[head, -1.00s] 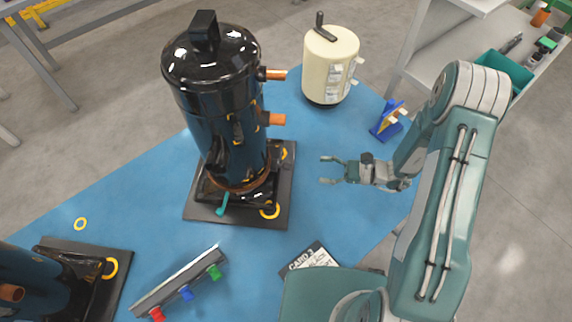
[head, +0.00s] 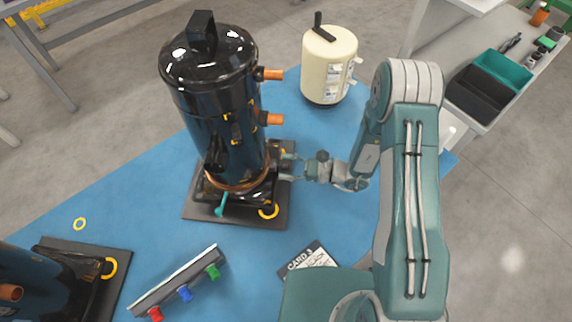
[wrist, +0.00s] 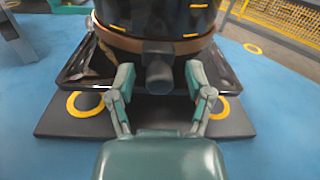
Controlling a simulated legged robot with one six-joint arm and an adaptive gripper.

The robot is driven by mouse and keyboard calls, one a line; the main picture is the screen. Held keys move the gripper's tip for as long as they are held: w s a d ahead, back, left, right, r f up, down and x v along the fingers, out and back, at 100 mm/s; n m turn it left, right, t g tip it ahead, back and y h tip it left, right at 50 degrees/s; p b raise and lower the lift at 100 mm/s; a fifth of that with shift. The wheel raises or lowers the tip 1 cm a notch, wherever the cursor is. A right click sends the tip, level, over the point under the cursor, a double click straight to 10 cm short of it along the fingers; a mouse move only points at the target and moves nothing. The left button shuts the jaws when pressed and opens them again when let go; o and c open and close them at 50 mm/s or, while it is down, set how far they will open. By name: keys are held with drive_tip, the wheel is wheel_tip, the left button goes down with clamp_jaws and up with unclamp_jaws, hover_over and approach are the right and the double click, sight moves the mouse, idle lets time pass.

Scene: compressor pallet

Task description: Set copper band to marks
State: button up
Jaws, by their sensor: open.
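The copper band (head: 236,187) rings the lower part of the dark compressor (head: 212,110), just above its base plate. It also shows in the wrist view (wrist: 110,40), with a dark cylindrical stub (wrist: 159,72) in front of the compressor below it. Yellow marks (head: 238,116) show on the compressor's side. My gripper (head: 288,170) is at the compressor's right side, near the band's height. In the wrist view my gripper (wrist: 160,85) is open, with one finger on each side of the stub. I cannot tell whether the fingers touch anything.
A cream tank (head: 328,65) stands behind right. A rack with red, blue and green clips (head: 182,284) and a card (head: 306,262) lie in front. A second dark compressor (head: 35,285) is at lower left. Blue mat (head: 140,225) is free between them.

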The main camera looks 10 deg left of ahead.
clamp_jaws()
drive_tip(key=shift+r, duration=1.45)
unclamp_jaws()
drive_tip(key=shift+a, duration=0.1)
drive_tip(key=d, duration=1.2)
drive_tip(key=shift+w, duration=0.25)
drive_tip(key=shift+f, duration=0.1)
